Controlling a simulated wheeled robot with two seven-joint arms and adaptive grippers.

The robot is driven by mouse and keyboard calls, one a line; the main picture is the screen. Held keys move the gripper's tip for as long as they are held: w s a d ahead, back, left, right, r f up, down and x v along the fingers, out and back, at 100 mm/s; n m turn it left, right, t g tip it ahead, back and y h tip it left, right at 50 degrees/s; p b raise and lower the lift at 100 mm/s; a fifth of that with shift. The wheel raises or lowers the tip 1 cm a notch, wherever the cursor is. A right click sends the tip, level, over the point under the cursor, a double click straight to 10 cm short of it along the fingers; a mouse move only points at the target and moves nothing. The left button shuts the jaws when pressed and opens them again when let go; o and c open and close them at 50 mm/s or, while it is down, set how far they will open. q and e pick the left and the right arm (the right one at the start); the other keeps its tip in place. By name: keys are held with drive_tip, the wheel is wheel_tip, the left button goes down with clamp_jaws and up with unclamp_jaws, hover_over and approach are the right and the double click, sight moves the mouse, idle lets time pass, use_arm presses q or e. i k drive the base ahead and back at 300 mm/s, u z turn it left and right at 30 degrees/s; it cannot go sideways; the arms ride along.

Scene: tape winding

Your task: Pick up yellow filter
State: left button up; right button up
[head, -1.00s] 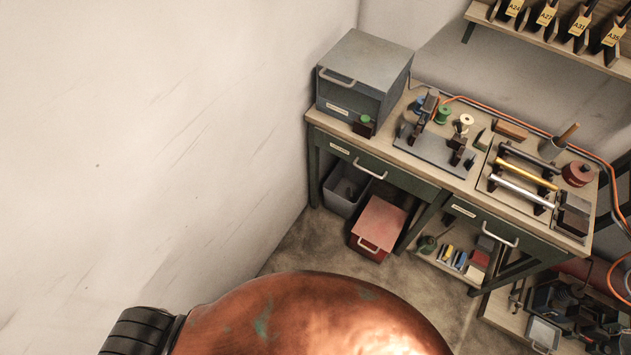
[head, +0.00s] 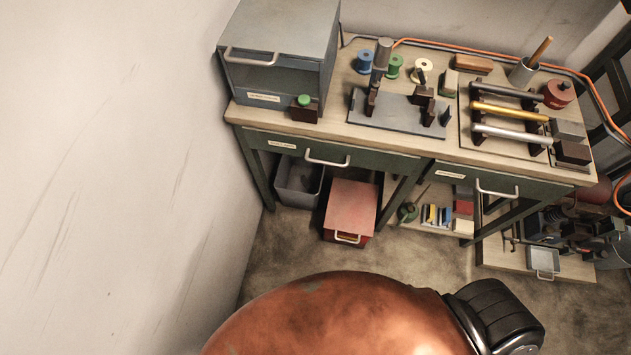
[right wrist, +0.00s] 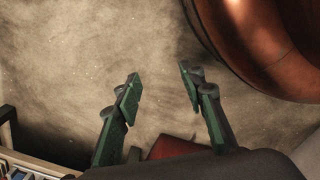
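A yellow-gold cylinder (head: 510,112) lies in a rack tray (head: 463,140) on the right half of the bench in the head view. It lies between a dark cylinder (head: 505,91) and a silver one (head: 512,134). A small yellow upright item (head: 431,215) also stands on the low shelf; I cannot tell which one is the filter. My right gripper (right wrist: 160,80) is open and empty above the floor in the right wrist view, apart from both. My left gripper is not in view.
The bench (head: 375,143) has a grey cabinet (head: 280,60), spools and a metal fixture (head: 400,112) on top. A red box (head: 351,205) and a grey bin (head: 298,180) stand under it. An orange cable (head: 500,58) runs along the back. The floor before the bench is clear.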

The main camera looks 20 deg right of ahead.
sight(431, 209)
drive_tip(key=z, duration=2.05)
